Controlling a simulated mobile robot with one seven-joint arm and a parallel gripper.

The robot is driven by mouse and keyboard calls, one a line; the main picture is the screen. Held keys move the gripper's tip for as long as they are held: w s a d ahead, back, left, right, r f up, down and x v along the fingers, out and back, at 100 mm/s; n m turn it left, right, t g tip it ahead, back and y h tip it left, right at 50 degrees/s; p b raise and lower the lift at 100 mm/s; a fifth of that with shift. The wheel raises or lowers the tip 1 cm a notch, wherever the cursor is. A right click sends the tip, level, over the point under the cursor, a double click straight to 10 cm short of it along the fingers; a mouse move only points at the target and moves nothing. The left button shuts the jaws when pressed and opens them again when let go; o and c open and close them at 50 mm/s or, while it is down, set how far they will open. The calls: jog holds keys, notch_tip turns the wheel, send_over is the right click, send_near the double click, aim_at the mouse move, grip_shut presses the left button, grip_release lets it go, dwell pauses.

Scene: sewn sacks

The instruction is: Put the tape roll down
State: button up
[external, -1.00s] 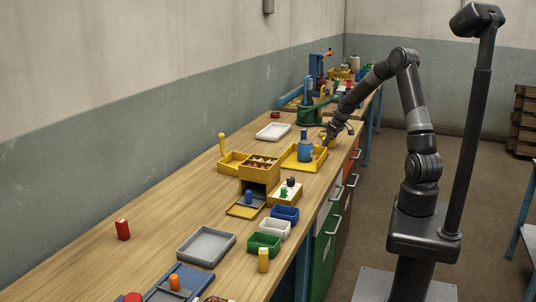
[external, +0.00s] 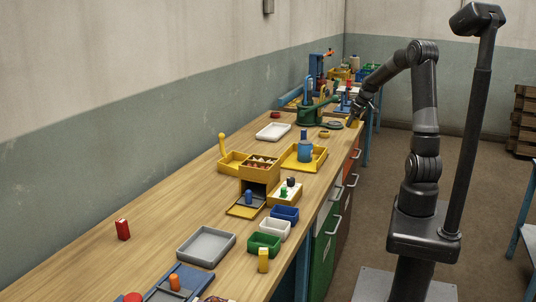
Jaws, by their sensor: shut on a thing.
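My gripper (external: 353,120) is over the far part of the workbench, near its right edge. It is shut on a small yellow thing, which I take to be the tape roll (external: 352,124). The roll is tiny in this view and partly hidden by the fingers. I cannot tell whether it touches the bench top or hangs just above it.
A dark ring-shaped thing (external: 335,125) and a small orange-brown thing (external: 324,134) lie left of my gripper. A green vise-like tool (external: 310,115) stands further left. Bare wood (external: 150,205) lies at the left.

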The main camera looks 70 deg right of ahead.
jog(key=shift+s+d+r, duration=0.1)
jog(key=shift+s+r, duration=0.1)
jog(key=shift+s, duration=0.05)
jog(key=w+a, duration=0.4)
jog(key=w, duration=0.7)
jog(key=w+a+m, duration=0.1)
jog(key=w+a, duration=0.3)
jog(key=w, duration=0.6)
jog(key=w+a, duration=0.4)
jog(key=w, duration=0.7)
jog(key=shift+h, duration=0.3)
jog(key=w+a+f, duration=0.4)
jog(key=w+a, duration=0.1)
jog(key=w+a+f, duration=0.2)
jog(key=w, duration=0.1)
jog(key=shift+a+f, duration=0.1)
jog(key=shift+a, duration=0.3)
jog(key=shift+w+a+f+m, duration=0.3)
jog(key=shift+w+a, duration=0.05)
jog(key=shift+f, duration=1.95)
jog(key=shift+f, duration=0.15)
jog(key=o, duration=1)
jog(key=shift+c, duration=0.2)
